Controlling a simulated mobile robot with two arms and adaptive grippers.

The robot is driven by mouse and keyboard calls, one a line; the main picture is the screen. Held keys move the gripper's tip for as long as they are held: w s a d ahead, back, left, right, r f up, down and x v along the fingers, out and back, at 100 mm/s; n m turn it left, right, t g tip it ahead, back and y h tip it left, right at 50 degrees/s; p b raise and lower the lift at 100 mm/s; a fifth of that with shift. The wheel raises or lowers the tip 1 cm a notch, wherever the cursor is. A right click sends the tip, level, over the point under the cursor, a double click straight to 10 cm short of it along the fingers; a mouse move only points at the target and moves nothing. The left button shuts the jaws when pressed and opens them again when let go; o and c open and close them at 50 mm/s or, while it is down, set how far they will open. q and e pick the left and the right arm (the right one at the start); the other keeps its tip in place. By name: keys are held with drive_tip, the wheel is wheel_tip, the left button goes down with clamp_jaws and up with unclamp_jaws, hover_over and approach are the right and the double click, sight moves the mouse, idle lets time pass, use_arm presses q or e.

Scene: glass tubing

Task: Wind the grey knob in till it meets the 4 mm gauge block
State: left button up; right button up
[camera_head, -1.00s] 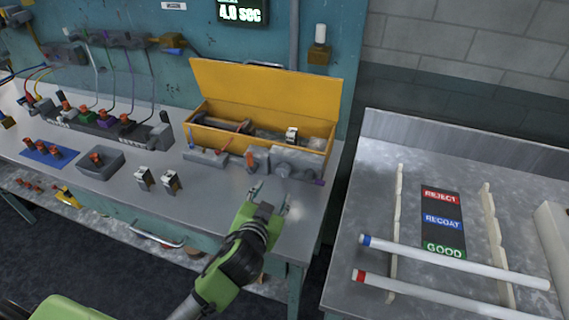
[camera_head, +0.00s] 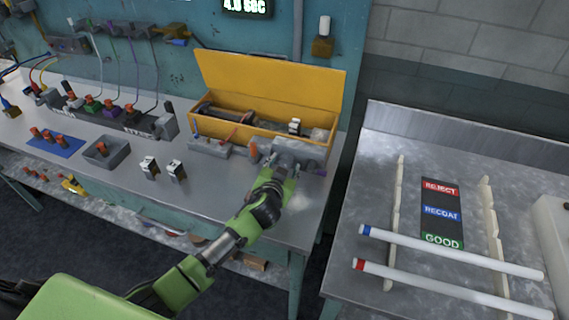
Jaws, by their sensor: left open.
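My left gripper (camera_head: 283,161) is open at the front of a grey fixture (camera_head: 312,151) on the right end of the bench, beside the open yellow box. Its fingers are spread at the place of the grey knob, which they and the wrist mostly hide. I cannot tell whether they touch it. Small silver blocks stand on the bench, one at left (camera_head: 149,168) and one at right (camera_head: 176,172); another silver block (camera_head: 294,127) shows by the yellow box. I cannot read which is the 4 mm gauge block. My right gripper is not in view.
The yellow box (camera_head: 270,85) has its lid up behind the fixture. An orange-handled part (camera_head: 253,150) stands just left of my gripper. A grey tray (camera_head: 106,153) and blue mat (camera_head: 56,143) lie further left. A separate table with tubes (camera_head: 450,248) is at right.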

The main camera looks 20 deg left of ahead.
use_arm(q)
drive_tip(key=shift+w+f, duration=0.1)
drive_tip(key=shift+w, duration=0.1)
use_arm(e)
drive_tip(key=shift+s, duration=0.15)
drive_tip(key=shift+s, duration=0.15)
use_arm(q)
drive_tip(key=c, duration=1.1)
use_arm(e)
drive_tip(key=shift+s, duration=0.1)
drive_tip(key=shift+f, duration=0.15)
